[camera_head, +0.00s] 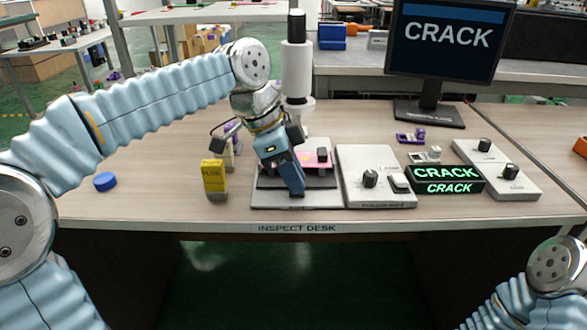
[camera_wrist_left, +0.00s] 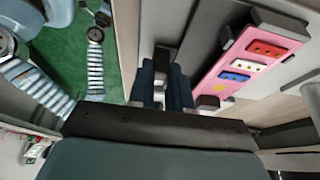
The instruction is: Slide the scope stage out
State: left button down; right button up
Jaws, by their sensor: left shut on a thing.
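The scope (camera_head: 296,58) is a white column with a black top over a grey base (camera_head: 322,201) at the middle of the desk. Its dark stage (camera_head: 322,174) sits low on the base and carries a pink board (camera_head: 318,157). The wrist view shows the pink board (camera_wrist_left: 258,62) with red, white and blue parts, beside grey clips. My left gripper (camera_head: 297,191) reaches down at the front of the stage, shut on a dark handle (camera_wrist_left: 163,60) there. The fingers partly hide the handle and the stage's left side. My right gripper is out of view.
A yellow box (camera_head: 214,178) stands left of the base, and a blue disc (camera_head: 105,181) lies farther left. A control box with a knob (camera_head: 372,182) adjoins the base on the right. A CRACK sign (camera_head: 445,180) and monitor (camera_head: 445,42) stand farther right. The desk's front edge is close.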

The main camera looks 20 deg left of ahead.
pick_arm(q)
jog(key=s, duration=0.1)
jog(key=s+d+b, duration=0.1)
jog(key=s, duration=0.1)
jog(key=shift+s+f, duration=0.1)
jog(key=shift+s+d, duration=0.15)
jog(key=shift+s, duration=0.2)
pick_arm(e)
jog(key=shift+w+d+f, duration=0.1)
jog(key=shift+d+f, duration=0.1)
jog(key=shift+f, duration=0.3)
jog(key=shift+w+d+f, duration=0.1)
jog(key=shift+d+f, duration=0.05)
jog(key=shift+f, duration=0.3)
pick_arm(q)
jog(key=c, duration=1)
grip_release()
jog(key=shift+s, duration=0.1)
jog(key=shift+c, duration=0.2)
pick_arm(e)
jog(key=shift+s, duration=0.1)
pick_arm(q)
jog(key=p+v, duration=0.3)
jog(key=v, duration=1.1)
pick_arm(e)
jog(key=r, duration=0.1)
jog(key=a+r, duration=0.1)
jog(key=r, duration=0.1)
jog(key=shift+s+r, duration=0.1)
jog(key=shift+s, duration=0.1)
